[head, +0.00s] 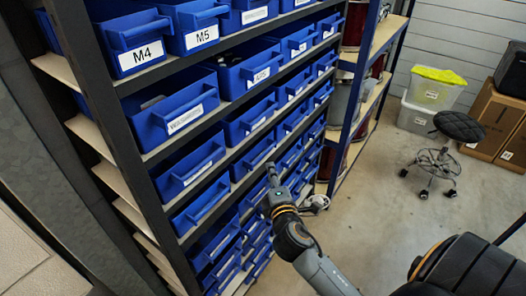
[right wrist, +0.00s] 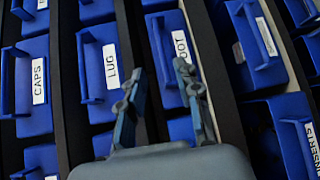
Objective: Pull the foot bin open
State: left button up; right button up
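The foot bin (right wrist: 171,34) is a blue drawer bin in the right wrist view. Its white label is partly covered by my right finger, leaving "OOT" readable. It sits in its rack among similar bins, and its pull lip shows at its left edge. My right gripper (right wrist: 157,72) has its two fingers spread, reaching over the lower part of the foot bin. Whether they touch the lip I cannot tell. In the head view my right gripper (head: 271,173) is at the lower rack rows, where small labels are unreadable. My left gripper is not in view.
A lug bin (right wrist: 103,70) and a caps bin (right wrist: 30,78) sit to the left. Dark shelf rails separate the rows. In the head view, a shelf of drums stands beyond the rack. A black stool (head: 446,145) and cardboard boxes (head: 493,123) stand on open floor at right.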

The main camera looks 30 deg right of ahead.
aim_at(265, 154)
jog(key=p+x, duration=0.1)
jog(key=x, duration=0.9)
jog(key=shift+w, duration=0.3)
grip_shut()
